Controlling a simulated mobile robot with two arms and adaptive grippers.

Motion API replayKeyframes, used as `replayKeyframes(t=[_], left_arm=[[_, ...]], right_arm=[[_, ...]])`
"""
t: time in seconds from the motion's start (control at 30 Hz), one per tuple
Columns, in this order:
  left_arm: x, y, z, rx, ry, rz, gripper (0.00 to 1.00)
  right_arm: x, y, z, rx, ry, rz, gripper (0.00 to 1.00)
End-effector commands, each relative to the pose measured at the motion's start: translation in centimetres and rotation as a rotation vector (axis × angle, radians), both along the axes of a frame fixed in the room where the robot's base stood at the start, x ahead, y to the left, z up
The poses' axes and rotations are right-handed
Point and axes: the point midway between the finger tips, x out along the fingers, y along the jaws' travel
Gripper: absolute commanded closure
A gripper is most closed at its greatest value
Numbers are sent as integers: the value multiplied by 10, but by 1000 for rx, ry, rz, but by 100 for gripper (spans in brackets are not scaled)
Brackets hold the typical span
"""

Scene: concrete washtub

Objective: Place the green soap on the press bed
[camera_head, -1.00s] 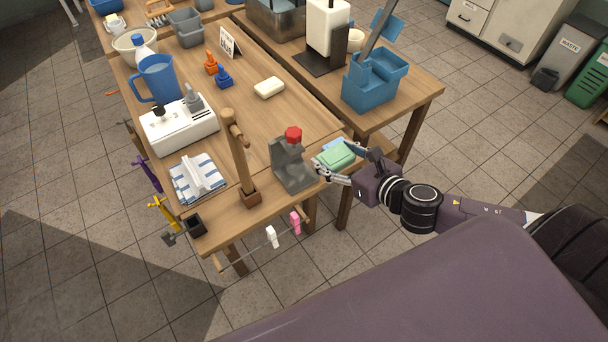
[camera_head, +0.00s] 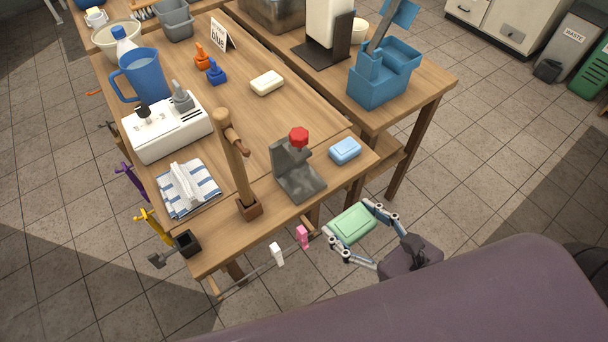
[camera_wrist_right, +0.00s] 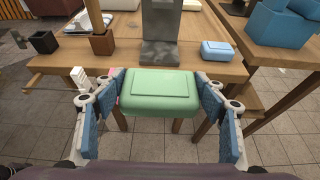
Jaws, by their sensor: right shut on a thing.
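The green soap (camera_head: 352,223) is held between the fingers of my right gripper (camera_head: 362,232), off the table's front edge and over the floor. In the right wrist view the soap (camera_wrist_right: 159,91) sits level between both blue-padded fingers. The grey press (camera_head: 297,168) with a red knob (camera_head: 299,137) stands at the table's front right corner. Its bed (camera_wrist_right: 160,54) shows straight ahead of the soap in the right wrist view, apart from it, with nothing on it. My left gripper is not in view.
A blue soap (camera_head: 345,150) lies right of the press. A wooden post (camera_head: 235,165) stands to its left. Pink and white pegs (camera_head: 302,237) hang on a rail at the front edge. A cream soap (camera_head: 267,82) lies farther back on the wooden table.

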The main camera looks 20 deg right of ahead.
Motion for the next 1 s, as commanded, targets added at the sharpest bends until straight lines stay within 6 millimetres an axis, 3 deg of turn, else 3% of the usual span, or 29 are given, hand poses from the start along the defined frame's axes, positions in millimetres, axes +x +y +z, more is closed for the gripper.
replayKeyframes(t=[0.17, 0.5, 1.0], left_arm=[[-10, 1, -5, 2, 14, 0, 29], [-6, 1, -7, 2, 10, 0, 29], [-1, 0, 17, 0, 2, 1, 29]], right_arm=[[22, 7, 1, 1, -7, 1, 64], [63, 22, 2, 0, -5, 2, 64], [145, 52, 4, 1, -3, 1, 64]])
